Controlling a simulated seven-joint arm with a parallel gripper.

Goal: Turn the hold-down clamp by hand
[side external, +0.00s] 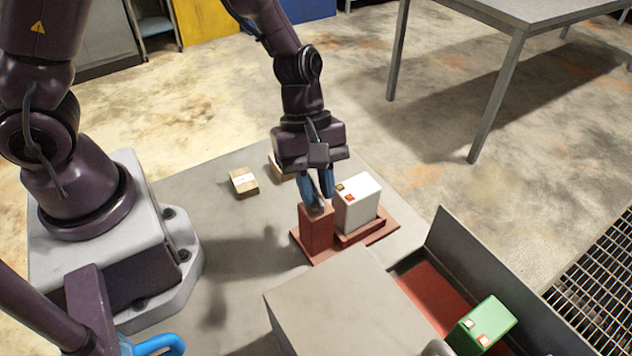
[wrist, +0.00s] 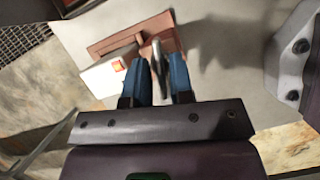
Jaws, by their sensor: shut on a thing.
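The hold-down clamp shows in the wrist view as a grey metal piece (wrist: 157,62) between the blue fingers. In the side view little of it shows, at the top of a red post (side external: 316,232). The post stands on a red base plate (side external: 375,236) beside a white battery (side external: 360,203). My gripper (side external: 322,190) points down over the post, its blue fingers shut on the clamp. The wrist view shows my gripper (wrist: 160,70) too, with the white battery (wrist: 108,76) to its left. The fingers hide part of the clamp.
Small cardboard boxes (side external: 243,181) lie left of my gripper. A large grey block (side external: 345,310) stands in front. At right, a dark-walled tray (side external: 480,255) with a red floor holds a green battery (side external: 483,326). A table (side external: 510,20) stands behind.

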